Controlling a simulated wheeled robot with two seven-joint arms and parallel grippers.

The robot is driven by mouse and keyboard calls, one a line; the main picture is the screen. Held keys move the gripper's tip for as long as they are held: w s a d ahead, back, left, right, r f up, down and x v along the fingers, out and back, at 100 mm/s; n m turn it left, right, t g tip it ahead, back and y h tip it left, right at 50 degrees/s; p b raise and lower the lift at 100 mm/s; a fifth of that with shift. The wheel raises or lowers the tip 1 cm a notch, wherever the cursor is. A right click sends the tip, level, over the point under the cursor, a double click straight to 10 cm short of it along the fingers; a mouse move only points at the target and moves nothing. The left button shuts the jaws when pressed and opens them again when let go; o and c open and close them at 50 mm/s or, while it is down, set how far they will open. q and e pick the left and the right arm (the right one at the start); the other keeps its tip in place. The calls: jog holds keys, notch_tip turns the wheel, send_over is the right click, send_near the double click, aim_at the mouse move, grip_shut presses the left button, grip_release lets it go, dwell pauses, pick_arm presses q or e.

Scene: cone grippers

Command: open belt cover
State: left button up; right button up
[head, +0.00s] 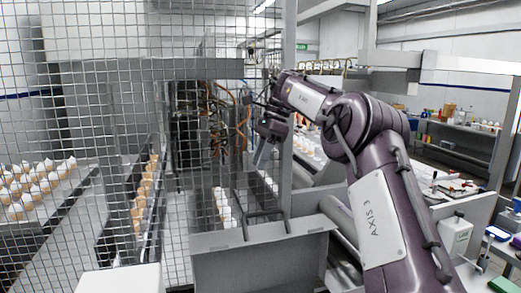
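The grey cover (258,262) stands at the bottom centre of the head view, with a broad flat front face. A dark bar-like handle (266,213) shows at its top edge. I cannot tell whether the cover is open or shut. My purple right arm reaches in from the lower right, and its gripper (264,148) hangs above and beyond the handle, apart from it. The fingers are small and dark against wires behind, so their opening is unclear. My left gripper is not in view.
Wire mesh fencing (60,110) fills the left side. Rows of pale-tipped cones (30,188) stand behind it. A dark machine with orange wires (205,125) is behind the gripper. Grey rollers (345,225) lie right of the cover. A bench with bottles (470,125) is at the far right.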

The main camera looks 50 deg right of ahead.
notch_tip(320, 180, up, 3)
jog(key=shift+r, duration=0.1)
dwell(0.7)
